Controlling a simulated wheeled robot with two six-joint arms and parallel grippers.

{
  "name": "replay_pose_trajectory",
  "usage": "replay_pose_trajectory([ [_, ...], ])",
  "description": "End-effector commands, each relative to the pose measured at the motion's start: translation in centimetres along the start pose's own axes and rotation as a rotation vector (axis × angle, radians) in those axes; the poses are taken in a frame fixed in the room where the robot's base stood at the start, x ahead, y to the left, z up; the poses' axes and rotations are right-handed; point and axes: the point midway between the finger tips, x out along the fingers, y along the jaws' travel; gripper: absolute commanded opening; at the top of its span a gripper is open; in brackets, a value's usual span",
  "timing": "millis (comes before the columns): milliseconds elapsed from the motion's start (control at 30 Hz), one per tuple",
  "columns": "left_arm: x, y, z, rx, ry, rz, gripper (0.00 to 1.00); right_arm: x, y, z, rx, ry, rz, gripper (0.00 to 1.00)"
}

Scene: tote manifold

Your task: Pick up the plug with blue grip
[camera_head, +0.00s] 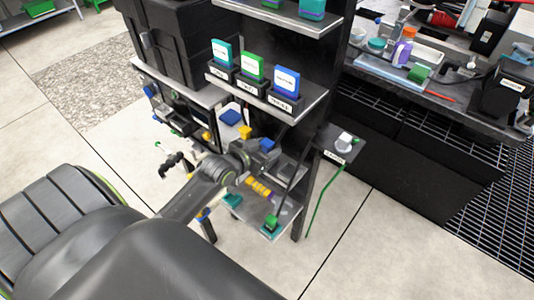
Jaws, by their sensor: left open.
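A small blue piece (267,145) shows just past the end of my left arm; it may be the plug's blue grip, but it is too small to be sure. A second blue piece (230,117) lies farther back on the rack, left of a yellow block (246,132). My left gripper (272,160) is open beside the rack, close to the first blue piece in the picture. I cannot tell whether they touch. My left wrist hides part of the rack behind it. My right gripper is not in view.
Above is a shelf (222,83) with teal, green and blue labelled boxes. A lower shelf (257,215) holds a yellow ribbed piece (258,187) and green pieces. A dark post stands close on the right, with a green cable (318,205) hanging beside it. Floor is clear at lower right.

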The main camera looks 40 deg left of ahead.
Motion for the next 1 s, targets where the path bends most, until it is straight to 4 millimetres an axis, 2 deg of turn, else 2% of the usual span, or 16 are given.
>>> replay_pose_trajectory([
  [100,1.7,0.0,0.1,0.0,0.002,0.0,0.49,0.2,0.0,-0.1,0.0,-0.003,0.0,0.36],
  [200,2.4,0.0,0.1,0.0,0.002,-0.001,0.49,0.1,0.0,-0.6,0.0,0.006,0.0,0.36],
  [467,2.5,0.0,0.1,0.001,0.001,-0.001,0.48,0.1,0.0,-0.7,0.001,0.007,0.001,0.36],
  [833,2.5,0.0,0.1,0.001,0.001,-0.001,0.0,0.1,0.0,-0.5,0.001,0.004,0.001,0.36],
  [1000,2.5,0.0,0.0,0.001,0.001,-0.001,0.0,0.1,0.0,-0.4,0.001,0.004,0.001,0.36],
])
